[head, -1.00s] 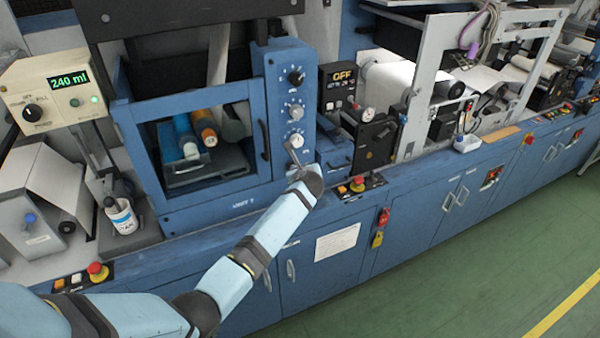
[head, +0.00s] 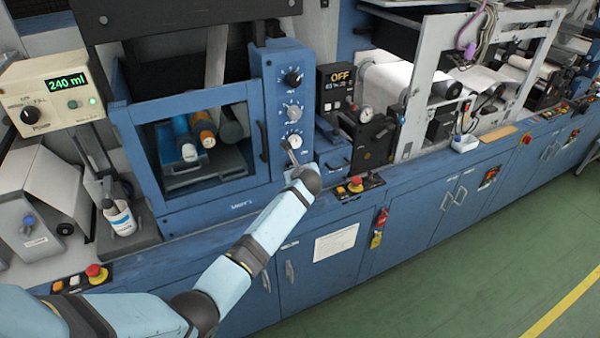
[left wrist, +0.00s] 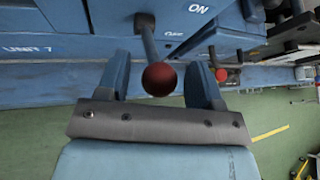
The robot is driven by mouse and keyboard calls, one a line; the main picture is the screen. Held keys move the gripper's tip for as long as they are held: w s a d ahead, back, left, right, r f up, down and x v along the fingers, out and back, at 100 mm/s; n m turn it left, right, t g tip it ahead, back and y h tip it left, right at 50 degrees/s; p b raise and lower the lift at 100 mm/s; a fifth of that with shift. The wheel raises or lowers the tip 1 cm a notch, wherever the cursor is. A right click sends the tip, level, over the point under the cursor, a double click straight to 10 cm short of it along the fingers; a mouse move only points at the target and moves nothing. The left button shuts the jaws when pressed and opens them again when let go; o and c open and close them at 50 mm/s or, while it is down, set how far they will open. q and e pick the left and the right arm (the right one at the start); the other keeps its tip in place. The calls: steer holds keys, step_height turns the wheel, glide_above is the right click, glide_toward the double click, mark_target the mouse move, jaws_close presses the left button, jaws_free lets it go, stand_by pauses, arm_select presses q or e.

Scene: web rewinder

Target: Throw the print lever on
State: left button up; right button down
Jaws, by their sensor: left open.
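The print lever (left wrist: 148,38) has a dark shaft and a red ball knob (left wrist: 159,80) in the left wrist view. My left gripper (left wrist: 157,72) is open, with one finger on each side of the knob. A gap shows between the knob and each finger. In the head view my left gripper (head: 293,162) is at the lower part of the blue dial panel (head: 276,100); the knob cannot be made out there. My right gripper is in neither view.
A small black display (head: 341,77) reads OFF to the right of the dial panel. A button box (head: 357,186) with a red button sits below it on the ledge. Blue cabinets line the front. The green floor (head: 480,270) is clear.

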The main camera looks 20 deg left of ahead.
arm_select(q)
steer(key=b+v, duration=0.1)
steer(key=v, duration=1.2)
steer(key=shift+s+d+r, duration=0.2)
steer(key=shift+s+r, duration=0.05)
